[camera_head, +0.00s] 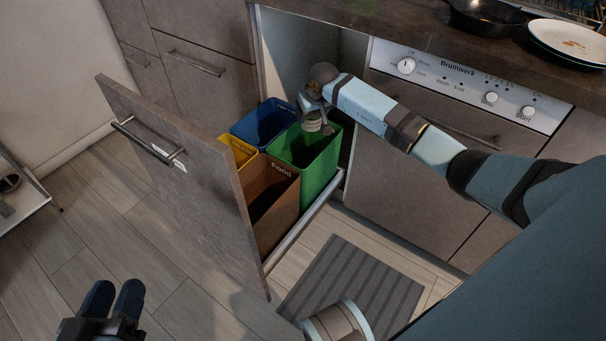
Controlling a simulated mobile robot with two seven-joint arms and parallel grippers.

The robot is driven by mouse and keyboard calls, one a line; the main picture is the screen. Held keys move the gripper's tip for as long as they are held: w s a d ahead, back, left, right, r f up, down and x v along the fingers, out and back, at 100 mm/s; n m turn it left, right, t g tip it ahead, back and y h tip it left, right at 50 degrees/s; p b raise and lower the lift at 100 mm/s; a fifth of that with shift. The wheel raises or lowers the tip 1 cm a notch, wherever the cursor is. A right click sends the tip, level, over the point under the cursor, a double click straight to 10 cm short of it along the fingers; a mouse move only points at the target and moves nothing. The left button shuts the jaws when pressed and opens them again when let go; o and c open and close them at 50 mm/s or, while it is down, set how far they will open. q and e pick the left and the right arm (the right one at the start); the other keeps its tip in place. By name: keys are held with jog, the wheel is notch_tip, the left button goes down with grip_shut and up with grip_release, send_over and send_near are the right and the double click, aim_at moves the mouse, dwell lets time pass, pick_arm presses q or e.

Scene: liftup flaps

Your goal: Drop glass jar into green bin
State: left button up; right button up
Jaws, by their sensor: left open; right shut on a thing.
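The green bin (322,166) stands at the right of the pulled-out bin drawer (185,175). My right gripper (315,114) is over the back part of the green bin. It is shut on the glass jar (314,124), whose lower part shows just below the fingers at the height of the bin's opening. The fingers hide much of the jar, and I cannot tell whether its bottom is below the rim. My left gripper (112,300) is at the bottom left, open and empty, away from the bins.
Beside the green bin are a blue bin (263,121), a yellow bin (239,150) and a brown bin marked Food (271,192). The counter (420,30) with a pan and plates (568,40) is above. A striped mat (352,283) lies on the floor.

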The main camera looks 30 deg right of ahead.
pick_arm(q)
jog(key=shift+w+a+f, duration=0.1)
jog(key=shift+w+f, duration=0.05)
jog(key=shift+f, duration=0.1)
pick_arm(e)
jog(key=shift+f, duration=0.65)
jog(key=o, duration=1.1)
jog(key=shift+r, duration=0.15)
pick_arm(q)
notch_tip(320, 180, up, 6)
jog(key=t+p, duration=0.2)
jog(key=p, duration=0.2)
jog(key=shift+s+n+p, duration=0.2)
jog(key=shift+n+p, duration=0.1)
jog(key=shift+n, duration=0.1)
pick_arm(e)
jog(key=v, duration=1.3)
jog(key=shift+s+r, duration=0.15)
jog(key=shift+r, duration=0.15)
pick_arm(q)
jog(key=shift+a+r, duration=0.1)
